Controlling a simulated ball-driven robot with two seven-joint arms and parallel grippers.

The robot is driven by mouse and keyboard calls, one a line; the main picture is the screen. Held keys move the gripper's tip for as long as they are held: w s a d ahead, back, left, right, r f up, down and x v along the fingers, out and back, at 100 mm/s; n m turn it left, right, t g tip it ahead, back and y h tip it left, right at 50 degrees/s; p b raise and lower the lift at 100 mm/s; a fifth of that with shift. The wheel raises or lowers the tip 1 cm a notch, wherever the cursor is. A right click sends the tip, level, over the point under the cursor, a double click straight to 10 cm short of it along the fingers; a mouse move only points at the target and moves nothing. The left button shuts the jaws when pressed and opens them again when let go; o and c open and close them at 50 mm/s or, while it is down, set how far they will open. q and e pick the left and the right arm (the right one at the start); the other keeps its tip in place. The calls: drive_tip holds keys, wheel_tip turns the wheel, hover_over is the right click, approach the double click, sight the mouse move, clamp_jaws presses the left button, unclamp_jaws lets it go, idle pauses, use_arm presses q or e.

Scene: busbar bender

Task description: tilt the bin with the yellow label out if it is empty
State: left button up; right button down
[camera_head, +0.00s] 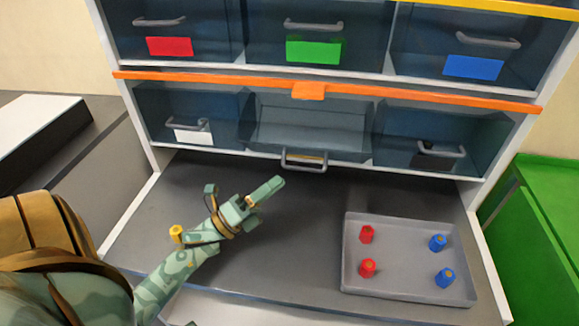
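The bin (313,128) in the middle of the lower row stands tilted outward, with its grey handle (303,166) low at its front. A thin yellowish strip, perhaps its label, shows at the handle, seen very obliquely. I see no items in the visible part of this bin, though its bottom cannot be made out fully. My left gripper (265,191) is above the grey work surface, below and left of the handle and apart from it. Its fingers overlap in this view, so their opening is unclear. My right gripper is not in view.
Neighbouring bins bear white (193,136), black (438,161), red (170,46), green (313,50) and blue (473,67) labels. A grey tray (403,264) holds several red and blue parts at right. A yellow part (176,233) lies beside my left forearm. The surface's centre is clear.

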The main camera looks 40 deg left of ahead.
use_arm(q)
drive_tip(key=s+a, duration=0.2)
drive_tip(key=s, duration=0.5)
drive_tip(key=shift+a+p, duration=0.35)
drive_tip(key=shift+p, duration=0.05)
drive_tip(key=shift+s, duration=0.15)
